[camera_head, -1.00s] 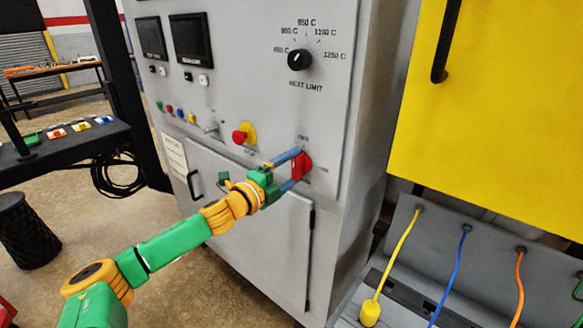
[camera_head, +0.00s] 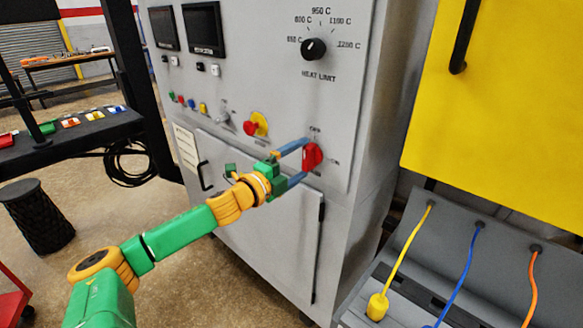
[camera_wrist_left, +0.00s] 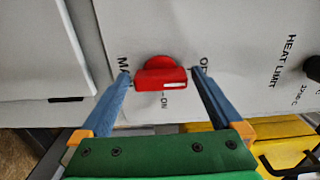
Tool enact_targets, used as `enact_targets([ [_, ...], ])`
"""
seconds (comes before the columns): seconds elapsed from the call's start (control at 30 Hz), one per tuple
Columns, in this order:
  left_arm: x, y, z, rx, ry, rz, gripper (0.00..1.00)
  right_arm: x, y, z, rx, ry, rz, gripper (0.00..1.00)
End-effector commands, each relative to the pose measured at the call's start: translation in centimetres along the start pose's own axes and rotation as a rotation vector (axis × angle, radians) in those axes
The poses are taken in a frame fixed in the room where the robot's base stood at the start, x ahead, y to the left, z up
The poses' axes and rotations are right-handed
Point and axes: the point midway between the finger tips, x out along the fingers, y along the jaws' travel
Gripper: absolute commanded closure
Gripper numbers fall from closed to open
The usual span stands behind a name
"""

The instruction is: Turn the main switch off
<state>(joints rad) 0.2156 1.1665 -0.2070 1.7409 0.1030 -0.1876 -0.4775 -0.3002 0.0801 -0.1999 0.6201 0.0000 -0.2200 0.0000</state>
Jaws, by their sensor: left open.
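The main switch (camera_head: 312,157) is a red rotary knob low on the right of the grey furnace panel. It also shows in the left wrist view (camera_wrist_left: 160,77), where its grip bar lies crosswise, with a white mark near the ON label and part of the OFF label up to the right. My left gripper (camera_head: 304,160) is open, its two blue fingers on either side of the knob, one above and one below. In the left wrist view the fingers (camera_wrist_left: 161,73) stand apart from the knob with gaps on both sides. My right gripper is not in view.
A red stop button on a yellow base (camera_head: 256,125) sits left of the switch. The black heat limit dial (camera_head: 313,49) is above it. A yellow cabinet door (camera_head: 500,100) and a grey unit with coloured cables (camera_head: 415,255) stand to the right.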

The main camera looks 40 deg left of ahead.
Motion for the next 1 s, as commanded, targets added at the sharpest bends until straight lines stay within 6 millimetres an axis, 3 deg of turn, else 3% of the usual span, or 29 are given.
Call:
enact_targets([
  [0.13, -1.5, 0.7, -0.2, 0.006, 0.007, 0.005, 0.0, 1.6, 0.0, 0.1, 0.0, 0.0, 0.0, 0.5],
  [0.43, -4.0, 0.4, -0.2, 0.004, 0.006, 0.006, 0.0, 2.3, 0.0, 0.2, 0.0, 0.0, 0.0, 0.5],
  [0.7, -6.1, -0.1, -0.2, 0.0, 0.005, 0.001, 0.0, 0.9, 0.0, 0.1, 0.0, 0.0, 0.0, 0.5],
  [1.0, -6.3, 0.0, -0.1, 0.002, 0.004, -0.001, 0.0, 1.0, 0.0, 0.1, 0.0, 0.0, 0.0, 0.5],
])
